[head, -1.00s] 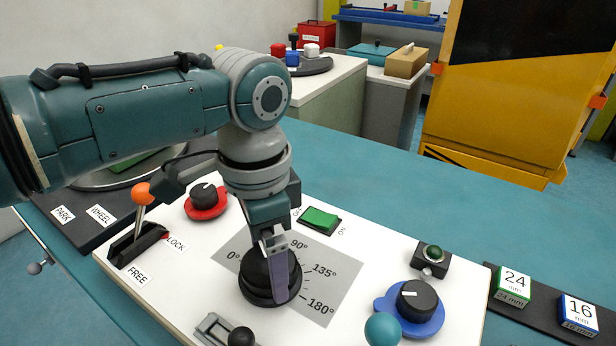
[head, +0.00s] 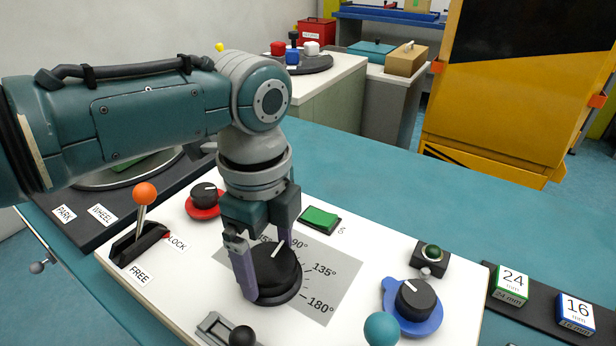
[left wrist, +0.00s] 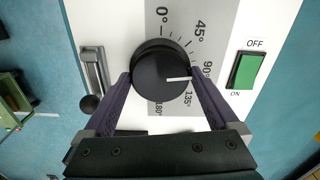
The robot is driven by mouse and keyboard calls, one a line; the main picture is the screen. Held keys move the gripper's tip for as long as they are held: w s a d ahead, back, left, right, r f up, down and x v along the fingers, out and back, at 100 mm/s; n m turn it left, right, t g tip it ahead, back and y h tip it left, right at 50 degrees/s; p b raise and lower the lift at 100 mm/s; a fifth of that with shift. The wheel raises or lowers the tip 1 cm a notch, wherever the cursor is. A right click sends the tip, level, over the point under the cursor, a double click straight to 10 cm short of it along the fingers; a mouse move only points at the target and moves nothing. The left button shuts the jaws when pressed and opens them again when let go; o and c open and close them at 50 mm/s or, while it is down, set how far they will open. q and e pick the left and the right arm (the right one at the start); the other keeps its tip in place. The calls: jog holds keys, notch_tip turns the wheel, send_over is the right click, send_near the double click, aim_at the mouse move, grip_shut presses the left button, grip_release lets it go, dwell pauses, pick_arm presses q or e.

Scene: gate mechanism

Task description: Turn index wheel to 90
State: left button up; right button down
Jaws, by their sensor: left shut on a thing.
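The index wheel is a black round knob (head: 276,268) with a white pointer line, on a grey scale plate (head: 340,278) marked from 0° to 180°. It also shows in the left wrist view (left wrist: 160,90), where its pointer aims right, at about the 90° mark. My left gripper (head: 264,272) points down over the wheel and is shut on it, one finger on each side. Both fingers also flank the wheel in the left wrist view (left wrist: 163,77). In the head view the gripper hides the low end of the scale. My right gripper is not in view.
An orange-tipped lever (head: 145,195) stands in a FREE/LOCK slot at left. Around the wheel are a red-based knob (head: 204,196), a green switch (head: 320,217), a blue-based knob (head: 414,299), a teal ball (head: 382,328) and a black ball-ended slider (head: 241,336).

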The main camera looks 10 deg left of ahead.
aim_at(270, 262)
pick_arm(q)
jog(key=shift+m, duration=0.6)
jog(key=shift+d, duration=0.1)
jog(key=o, duration=1)
notch_tip(270, 262, up, 10)
jog(key=p, duration=0.2)
